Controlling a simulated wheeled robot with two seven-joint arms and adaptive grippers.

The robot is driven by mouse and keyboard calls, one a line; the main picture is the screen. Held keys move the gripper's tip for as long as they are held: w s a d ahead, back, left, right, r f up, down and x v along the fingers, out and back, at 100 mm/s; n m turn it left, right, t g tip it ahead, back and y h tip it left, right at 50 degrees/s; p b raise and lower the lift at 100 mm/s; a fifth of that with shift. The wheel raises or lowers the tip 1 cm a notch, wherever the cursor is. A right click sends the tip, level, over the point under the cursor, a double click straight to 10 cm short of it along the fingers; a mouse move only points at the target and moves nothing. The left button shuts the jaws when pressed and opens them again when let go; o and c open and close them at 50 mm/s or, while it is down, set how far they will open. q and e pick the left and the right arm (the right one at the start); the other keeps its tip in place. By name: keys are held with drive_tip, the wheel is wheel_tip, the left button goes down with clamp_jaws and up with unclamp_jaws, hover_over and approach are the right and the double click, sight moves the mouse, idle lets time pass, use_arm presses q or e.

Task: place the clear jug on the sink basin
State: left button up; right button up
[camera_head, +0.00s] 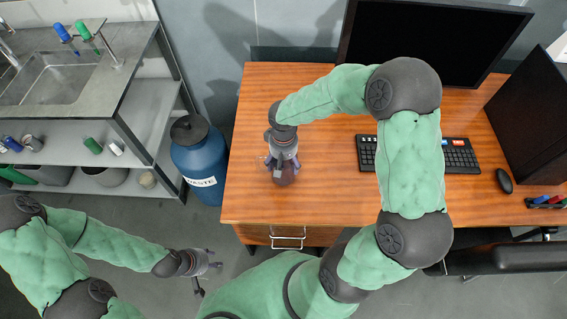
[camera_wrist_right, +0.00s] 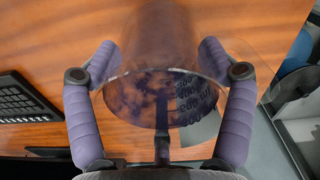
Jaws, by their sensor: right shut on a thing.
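The clear jug (camera_wrist_right: 160,50) is see-through with dark measuring marks and fills the middle of the right wrist view. My right gripper (camera_wrist_right: 160,68) is shut on it, with one purple finger on each side. In the head view the right gripper (camera_head: 283,163) is over the left part of the wooden desk, and the jug (camera_head: 284,176) shows partly below it. I cannot tell whether the jug touches the desk. The metal sink basin (camera_head: 62,80) is set in the grey counter at upper left. My left gripper (camera_head: 212,272) is open and empty over the floor, below the blue bin.
The blue waste bin (camera_head: 202,170) stands between the counter and the desk (camera_head: 250,110). A faucet and green and blue bottles (camera_head: 84,33) stand behind the basin. A keyboard (camera_head: 450,155), monitor (camera_head: 430,40) and mouse (camera_head: 504,181) are on the desk.

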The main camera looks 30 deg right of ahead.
drive_tip(key=shift+f, duration=0.25)
drive_tip(key=shift+f, duration=0.15)
drive_tip(key=o, duration=1.1)
drive_tip(key=shift+c, duration=0.2)
